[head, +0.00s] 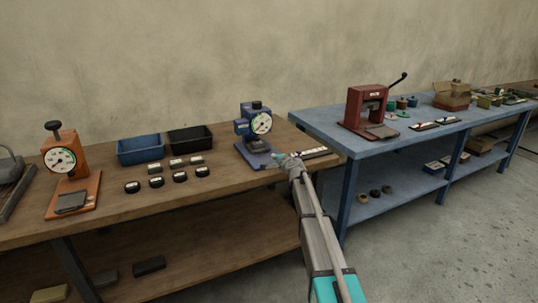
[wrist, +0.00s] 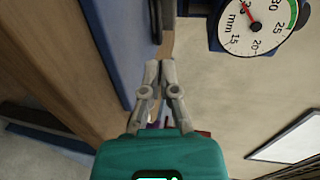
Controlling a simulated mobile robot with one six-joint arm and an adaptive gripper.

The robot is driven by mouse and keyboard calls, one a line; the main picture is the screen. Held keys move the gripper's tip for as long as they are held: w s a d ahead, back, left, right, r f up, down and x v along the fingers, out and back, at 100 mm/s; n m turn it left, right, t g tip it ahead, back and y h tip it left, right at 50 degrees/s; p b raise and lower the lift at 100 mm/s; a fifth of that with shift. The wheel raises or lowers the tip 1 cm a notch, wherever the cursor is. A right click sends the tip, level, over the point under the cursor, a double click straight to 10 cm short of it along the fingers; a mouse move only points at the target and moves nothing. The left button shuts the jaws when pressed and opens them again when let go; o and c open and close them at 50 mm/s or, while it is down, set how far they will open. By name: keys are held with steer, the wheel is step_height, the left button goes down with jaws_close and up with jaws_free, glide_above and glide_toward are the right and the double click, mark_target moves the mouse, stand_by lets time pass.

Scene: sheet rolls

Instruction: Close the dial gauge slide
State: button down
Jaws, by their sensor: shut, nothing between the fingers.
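A blue dial gauge (head: 257,122) with a round white dial stands on the wooden bench near its right end; its blue base reaches forward. In the wrist view, a white dial (wrist: 255,22) marked in mm fills the top right corner. An orange dial gauge (head: 61,160) stands at the left of the bench, with a grey plate (head: 71,202) at its front. My gripper (head: 278,157) is at the front right of the blue gauge's base and hides part of it. Its fingertips (wrist: 160,64) are together and empty. I cannot tell whether they touch the base.
Several black and grey pieces (head: 180,177) lie left of the blue gauge, before a blue bin (head: 140,149) and a black bin (head: 190,139). A blue table (head: 330,140) with a red press (head: 366,108) stands to the right.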

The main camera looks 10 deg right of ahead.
steer(key=p+v, duration=0.1)
steer(key=v, duration=0.4)
steer(key=shift+s+d, duration=0.1)
steer(key=shift+s, duration=0.2)
steer(key=s+a+f+n+g, duration=0.3)
steer(key=s+f+n+g, duration=0.15)
steer(key=s, duration=0.65)
steer(key=s+a+f+n+g, duration=0.3)
steer(key=s+f+n+g, duration=0.15)
steer(key=s, duration=0.65)
steer(key=s+d+f+n+g+h, duration=0.3)
steer(key=s, duration=0.9)
steer(key=s+d+f+n+g+h, duration=0.2)
steer(key=s+f+g, duration=0.1)
steer(key=s, duration=0.8)
step_height(320, 180, up, 19)
steer(key=p, duration=1.9)
steer(key=shift+r, duration=0.2)
